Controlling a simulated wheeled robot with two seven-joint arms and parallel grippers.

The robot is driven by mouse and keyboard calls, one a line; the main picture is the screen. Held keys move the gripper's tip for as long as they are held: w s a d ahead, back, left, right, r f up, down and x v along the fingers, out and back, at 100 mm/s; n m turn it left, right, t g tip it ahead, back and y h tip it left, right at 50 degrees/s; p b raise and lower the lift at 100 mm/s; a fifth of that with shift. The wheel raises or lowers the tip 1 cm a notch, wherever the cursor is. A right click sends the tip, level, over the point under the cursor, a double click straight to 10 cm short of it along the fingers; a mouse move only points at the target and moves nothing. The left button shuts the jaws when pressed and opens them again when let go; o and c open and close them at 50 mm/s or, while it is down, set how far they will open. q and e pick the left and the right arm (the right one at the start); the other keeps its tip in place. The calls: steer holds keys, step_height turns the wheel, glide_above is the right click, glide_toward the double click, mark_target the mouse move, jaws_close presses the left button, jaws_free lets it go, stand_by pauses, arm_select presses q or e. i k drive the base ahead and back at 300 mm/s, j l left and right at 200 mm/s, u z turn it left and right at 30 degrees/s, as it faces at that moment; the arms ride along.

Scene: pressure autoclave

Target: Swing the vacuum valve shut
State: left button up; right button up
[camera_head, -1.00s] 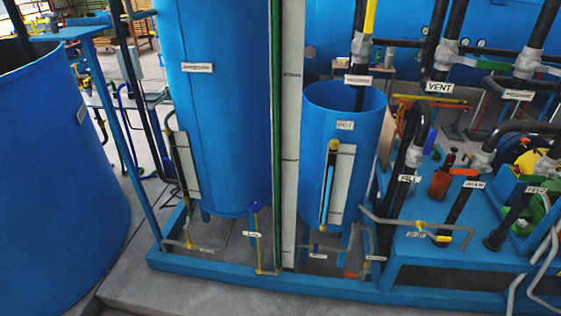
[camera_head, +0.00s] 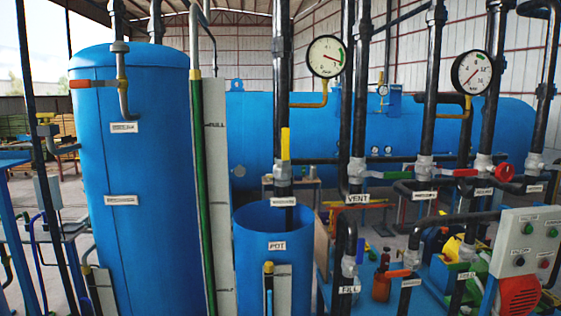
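No label that reads clearly as vacuum is in view, so I cannot tell which valve is the vacuum valve. A yellow lever (camera_head: 285,144) stands upright along the black pipe above the blue pot (camera_head: 273,247); the label (camera_head: 283,201) below it is too small to read. A green lever (camera_head: 390,175) lies level beside the VENT label (camera_head: 358,198). A red lever (camera_head: 457,172) lies level to its right, near small labels (camera_head: 424,196) that I cannot read. Neither of my grippers is in view.
A tall blue tank (camera_head: 140,170) stands at the left and a long horizontal blue tank (camera_head: 265,140) behind. Two round gauges (camera_head: 326,56) (camera_head: 472,72) sit high on the pipes. A grey control box (camera_head: 526,245) is at the right. Black vertical pipes crowd the middle and right.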

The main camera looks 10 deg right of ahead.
mark_target(285, 131)
steer(key=i+l, duration=0.1)
steer(key=l, duration=0.3)
steer(key=i+l+u, duration=0.15)
steer(key=l, duration=0.65)
steer(key=i+u, duration=0.05)
steer(key=i, duration=0.05)
